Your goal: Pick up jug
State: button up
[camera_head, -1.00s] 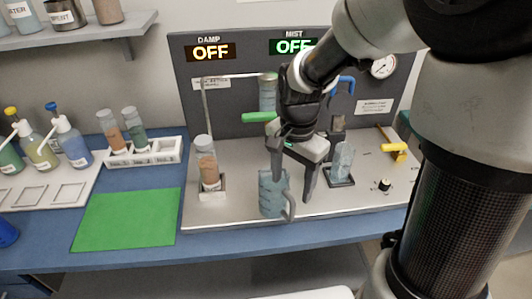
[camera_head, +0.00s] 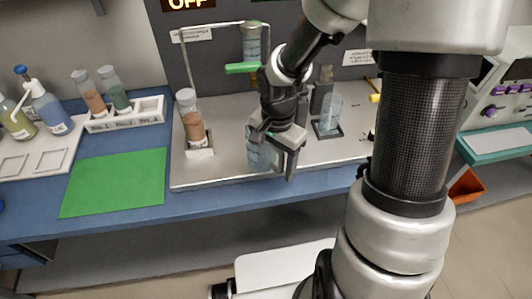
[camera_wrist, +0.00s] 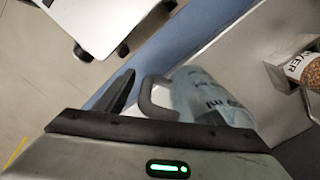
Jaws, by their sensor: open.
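The jug (camera_head: 258,157) is bluish and translucent, standing near the front edge of the grey apparatus base. My gripper (camera_head: 274,154) is open right at the jug and covers its upper part and its handle in the head view. In the wrist view the jug (camera_wrist: 212,98) shows with its looped handle (camera_wrist: 148,97) toward the left. One dark finger of my gripper stands just left of the handle, apart from it. The other finger is not clear there, so I cannot tell whether it touches the jug.
A tube of brown grains (camera_head: 192,122) stands left of the jug, and a clear bluish vessel (camera_head: 330,112) stands to the right. A green mat (camera_head: 115,182) lies on the blue bench. A white rack (camera_head: 125,118) and pump bottles (camera_head: 47,108) are farther left.

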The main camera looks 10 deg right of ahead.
grip_shut()
jog(key=shift+r, duration=0.1)
jog(key=shift+r, duration=0.15)
